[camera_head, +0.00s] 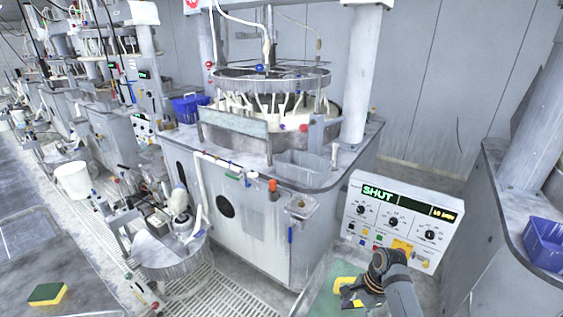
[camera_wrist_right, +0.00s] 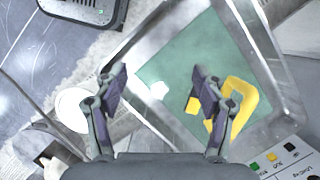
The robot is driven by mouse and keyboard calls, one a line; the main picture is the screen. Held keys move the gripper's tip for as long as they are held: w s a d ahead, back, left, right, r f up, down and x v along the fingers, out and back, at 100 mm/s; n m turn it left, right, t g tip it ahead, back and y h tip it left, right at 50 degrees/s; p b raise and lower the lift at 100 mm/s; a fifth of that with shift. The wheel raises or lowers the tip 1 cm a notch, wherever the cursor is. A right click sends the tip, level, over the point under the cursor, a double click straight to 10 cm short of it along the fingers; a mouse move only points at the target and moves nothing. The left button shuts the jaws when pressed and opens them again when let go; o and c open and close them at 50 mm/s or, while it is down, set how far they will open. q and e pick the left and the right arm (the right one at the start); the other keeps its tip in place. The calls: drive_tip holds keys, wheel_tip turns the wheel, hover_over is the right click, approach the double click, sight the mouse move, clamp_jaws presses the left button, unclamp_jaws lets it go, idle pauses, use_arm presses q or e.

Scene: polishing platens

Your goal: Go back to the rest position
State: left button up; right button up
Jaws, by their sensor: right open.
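My right gripper (camera_head: 362,291) is at the bottom of the head view, over a green mat (camera_head: 322,304) beside the control panel. In the right wrist view my right gripper (camera_wrist_right: 158,80) is open, with no object held between its fingers. A yellow looped object (camera_wrist_right: 246,102) lies on the green mat (camera_wrist_right: 180,62), partly hidden behind the right-hand finger. The yellow object also shows in the head view (camera_head: 343,283), next to my gripper. My left gripper is not in view.
A control panel (camera_head: 377,213) reading SHUT stands close behind my right arm. The polishing machine (camera_head: 245,235) fills the middle. A blue bin (camera_head: 543,243) sits on the right-hand machine. A green and yellow sponge (camera_head: 47,294) lies at the lower left.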

drive_tip(key=s+d+r+n+t+h, duration=0.2)
drive_tip(key=s+n, duration=0.6)
drive_tip(key=s, duration=0.1)
drive_tip(key=s+d+r+n+t+h, duration=0.2)
drive_tip(key=s+r+n, duration=0.1)
drive_tip(key=s+n, duration=0.55)
wheel_tip(320, 180, down, 24)
drive_tip(key=s+d, duration=0.2)
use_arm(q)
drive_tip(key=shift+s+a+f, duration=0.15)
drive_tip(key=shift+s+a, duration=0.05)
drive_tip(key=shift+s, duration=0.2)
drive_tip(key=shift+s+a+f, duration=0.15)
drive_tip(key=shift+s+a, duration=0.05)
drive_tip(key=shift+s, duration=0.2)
use_arm(e)
drive_tip(key=s+d+f+m+g, duration=0.1)
drive_tip(key=s+f+g, duration=0.1)
drive_tip(key=s+f, duration=1.6)
drive_tip(key=shift+s+f, duration=0.3)
drive_tip(key=shift+s, duration=0.35)
drive_tip(key=shift+d, duration=0.15)
